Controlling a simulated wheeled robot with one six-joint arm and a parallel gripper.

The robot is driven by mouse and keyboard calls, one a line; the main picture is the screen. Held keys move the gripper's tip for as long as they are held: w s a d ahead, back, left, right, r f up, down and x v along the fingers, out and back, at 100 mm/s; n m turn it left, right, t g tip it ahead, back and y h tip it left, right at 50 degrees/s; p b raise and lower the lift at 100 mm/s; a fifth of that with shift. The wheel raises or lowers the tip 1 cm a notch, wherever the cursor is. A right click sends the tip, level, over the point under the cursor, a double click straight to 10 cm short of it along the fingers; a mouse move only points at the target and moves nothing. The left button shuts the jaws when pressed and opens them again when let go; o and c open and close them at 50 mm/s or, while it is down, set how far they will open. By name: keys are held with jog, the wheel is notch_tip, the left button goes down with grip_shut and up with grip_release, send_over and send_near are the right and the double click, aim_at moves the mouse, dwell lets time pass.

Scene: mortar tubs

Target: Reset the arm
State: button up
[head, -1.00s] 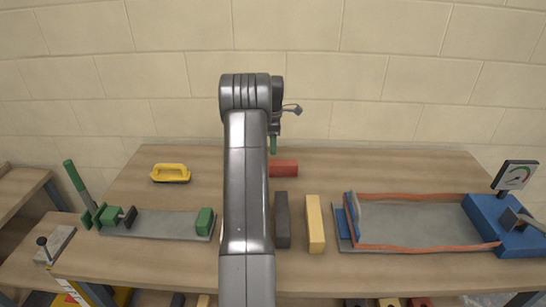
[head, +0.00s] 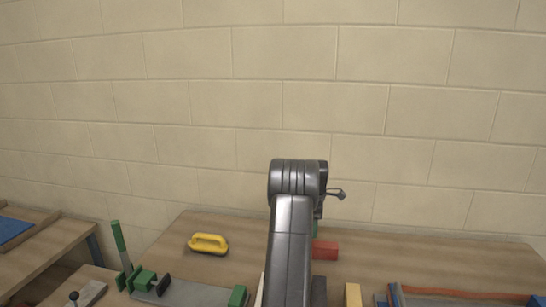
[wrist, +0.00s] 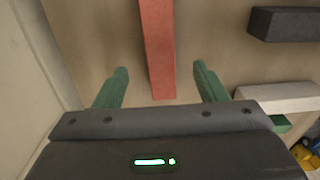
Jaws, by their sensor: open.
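In the head view my grey arm reaches up over the workbench (head: 420,248) and hides most of the gripper. The red block (head: 325,250) shows just right of the arm.
A yellow-handled float (head: 208,243) lies at the back left of the bench. A green clamp (head: 145,279) is at the front left. A dark block (head: 319,291) and a yellow block (head: 353,295) stand right of the arm. A block wall (head: 440,110) rises behind.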

notch_tip(320, 180, down, 10)
jog(key=shift+r+p, duration=0.2)
jog(key=shift+p, duration=0.4)
jog(key=shift+r, duration=0.35)
